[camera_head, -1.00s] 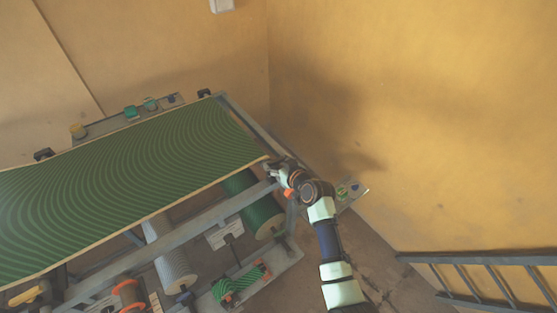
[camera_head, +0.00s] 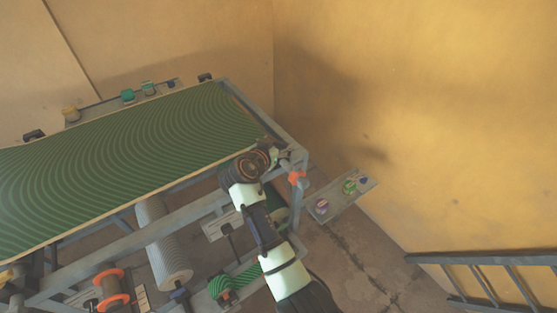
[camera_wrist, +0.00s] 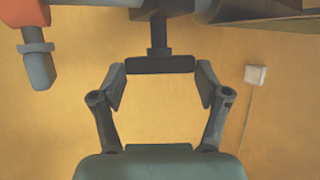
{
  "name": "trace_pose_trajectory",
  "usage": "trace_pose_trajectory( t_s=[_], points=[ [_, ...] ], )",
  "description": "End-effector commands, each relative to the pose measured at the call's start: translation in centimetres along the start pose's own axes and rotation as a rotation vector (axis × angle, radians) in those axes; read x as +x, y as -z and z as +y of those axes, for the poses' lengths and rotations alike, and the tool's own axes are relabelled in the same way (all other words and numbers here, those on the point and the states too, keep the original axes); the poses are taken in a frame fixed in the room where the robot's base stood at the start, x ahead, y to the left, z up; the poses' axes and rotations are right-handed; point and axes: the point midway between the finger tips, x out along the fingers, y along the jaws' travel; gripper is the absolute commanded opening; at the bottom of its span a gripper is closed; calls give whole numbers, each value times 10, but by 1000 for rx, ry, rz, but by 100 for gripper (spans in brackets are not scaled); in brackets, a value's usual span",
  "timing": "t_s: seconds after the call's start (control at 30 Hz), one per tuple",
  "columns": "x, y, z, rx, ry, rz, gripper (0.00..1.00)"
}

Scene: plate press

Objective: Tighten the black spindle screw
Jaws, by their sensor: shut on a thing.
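The black spindle screw (camera_wrist: 160,64) shows in the wrist view as a dark crossbar on a short stem under the grey frame. My gripper (camera_wrist: 161,84) has one finger at each end of this crossbar and is shut on it. In the head view my gripper (camera_head: 283,156) is at the right front corner of the press frame, beside the green belt (camera_head: 140,140). The screw is hard to make out there, largely hidden by my wrist.
An orange part with a grey pin (camera_wrist: 38,65) hangs close to the gripper at the upper left of the wrist view. A ladder (camera_head: 480,262) lies at the lower right.

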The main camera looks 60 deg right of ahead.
Motion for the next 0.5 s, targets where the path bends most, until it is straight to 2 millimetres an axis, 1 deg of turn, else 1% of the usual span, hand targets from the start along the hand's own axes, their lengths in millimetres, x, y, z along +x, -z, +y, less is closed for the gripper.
trace_pose_trajectory(
  t_s=[0.03,0.3,0.5],
  points=[
    [5,-12,-4,19,-35,1,40],
    [4,-9,-7,108,-255,-1,40],
    [4,-6,-7,142,-345,-3,40]
  ],
)
